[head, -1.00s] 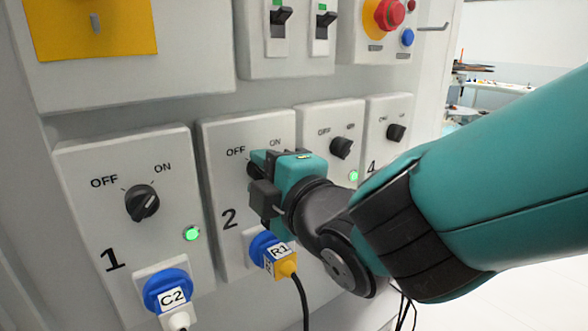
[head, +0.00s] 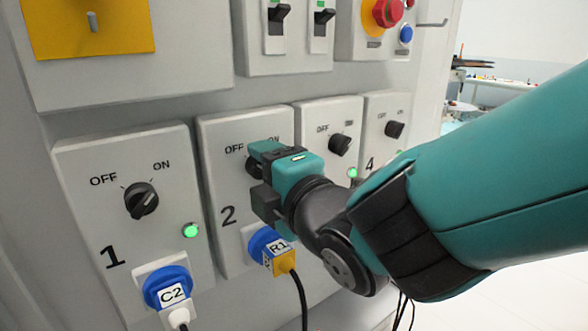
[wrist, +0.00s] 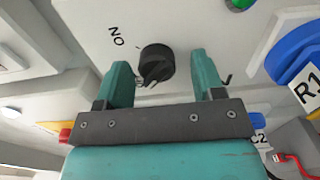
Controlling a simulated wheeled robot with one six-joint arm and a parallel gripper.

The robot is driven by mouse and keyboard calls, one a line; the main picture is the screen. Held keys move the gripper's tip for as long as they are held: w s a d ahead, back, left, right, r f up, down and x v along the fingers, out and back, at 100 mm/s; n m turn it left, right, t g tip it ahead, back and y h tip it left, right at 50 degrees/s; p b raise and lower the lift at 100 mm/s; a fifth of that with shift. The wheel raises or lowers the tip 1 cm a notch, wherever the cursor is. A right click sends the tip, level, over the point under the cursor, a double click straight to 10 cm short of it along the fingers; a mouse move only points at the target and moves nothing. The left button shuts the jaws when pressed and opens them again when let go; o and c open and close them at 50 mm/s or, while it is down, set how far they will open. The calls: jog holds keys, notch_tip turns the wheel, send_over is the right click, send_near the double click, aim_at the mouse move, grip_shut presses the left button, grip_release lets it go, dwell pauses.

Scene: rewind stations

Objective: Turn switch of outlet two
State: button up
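The outlet two panel (head: 222,185) carries OFF and ON labels and a big 2. Its black rotary switch (head: 251,166) is mostly hidden by my gripper in the head view. In the wrist view the switch (wrist: 155,62) sits between my two teal fingers, with a visible gap on each side. My gripper (wrist: 163,70) is open around it and does not grip it; it also shows in the head view (head: 256,165). I cannot tell for sure which label the switch points to.
Outlet one's switch (head: 141,201) is left, with a green lamp (head: 190,231) lit. Below my gripper a yellow plug (head: 282,262) marked R1 sits in a blue socket (head: 262,242), its black cable hanging. Outlet three's switch (head: 340,144) is close on the right.

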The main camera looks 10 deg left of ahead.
jog(key=shift+a+r, duration=0.1)
jog(key=b+v, duration=0.9)
jog(key=v, duration=0.8)
jog(key=shift+d, duration=0.25)
jog(key=shift+s, duration=0.15)
